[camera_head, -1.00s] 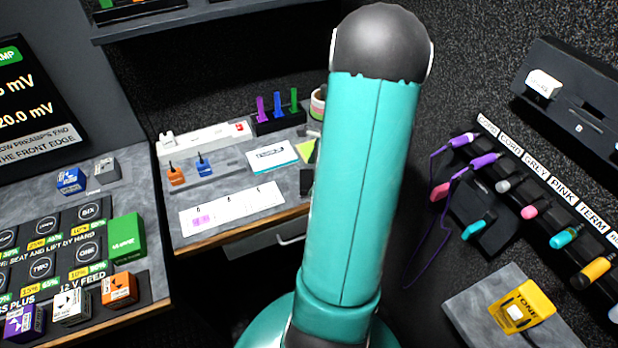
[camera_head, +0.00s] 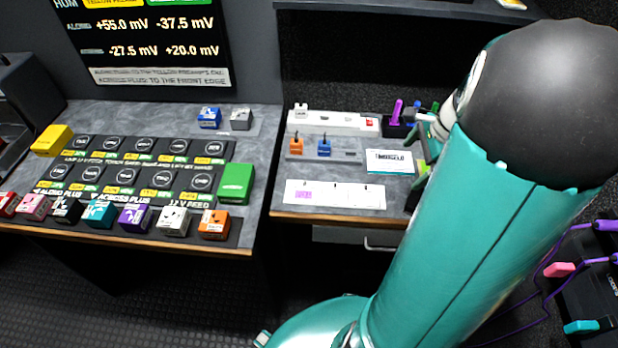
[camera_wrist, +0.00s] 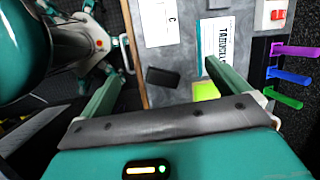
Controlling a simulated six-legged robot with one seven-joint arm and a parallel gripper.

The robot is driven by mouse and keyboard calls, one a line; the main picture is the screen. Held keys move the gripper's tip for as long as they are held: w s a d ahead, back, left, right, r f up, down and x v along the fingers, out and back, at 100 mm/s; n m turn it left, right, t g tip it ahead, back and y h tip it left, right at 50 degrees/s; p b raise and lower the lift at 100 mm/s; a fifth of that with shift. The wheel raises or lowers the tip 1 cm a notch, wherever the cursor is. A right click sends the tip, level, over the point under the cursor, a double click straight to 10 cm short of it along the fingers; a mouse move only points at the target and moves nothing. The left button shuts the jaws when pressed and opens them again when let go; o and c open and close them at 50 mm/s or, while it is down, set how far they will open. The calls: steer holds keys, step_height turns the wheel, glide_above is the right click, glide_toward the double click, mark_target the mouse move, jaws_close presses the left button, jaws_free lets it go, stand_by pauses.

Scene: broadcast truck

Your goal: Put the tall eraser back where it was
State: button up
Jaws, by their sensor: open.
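A small black block (camera_wrist: 162,77), possibly the eraser, lies on the grey desk close to its front edge in the wrist view. I cannot tell for sure that it is the tall eraser. My gripper (camera_wrist: 165,71) is open and empty, its two green fingers spread wide. The block shows between the fingertips in the picture, with the fingers apart from it. In the head view my arm hides most of the gripper and that part of the desk. A white strip sheet with printed marks (camera_head: 350,196) lies on the desk.
A yellow-green pad (camera_wrist: 207,90) and a white card (camera_head: 390,162) lie near the block. Upright purple, blue and green pieces stand in a black holder (camera_head: 394,127). Orange and blue pieces stand on a grey tray (camera_head: 345,157). A drawer handle (camera_head: 381,244) juts below the desk edge.

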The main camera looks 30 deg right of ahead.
steer(key=w+a+r+n+h, duration=0.1)
steer(key=a+r+n, duration=0.4)
steer(key=a, duration=0.4)
steer(key=w+a+r+n+h, duration=0.1)
steer(key=a+r+n, duration=0.4)
steer(key=a, duration=0.4)
steer(key=s+a+r+n+t, duration=0.1)
steer(key=s+a+n, duration=0.2)
steer(key=a+n, duration=0.3)
steer(key=s+a+r+n+t, duration=0.1)
steer(key=s+a+r+n, duration=0.1)
steer(key=a+n, duration=0.5)
steer(key=shift+s+t, duration=0.4)
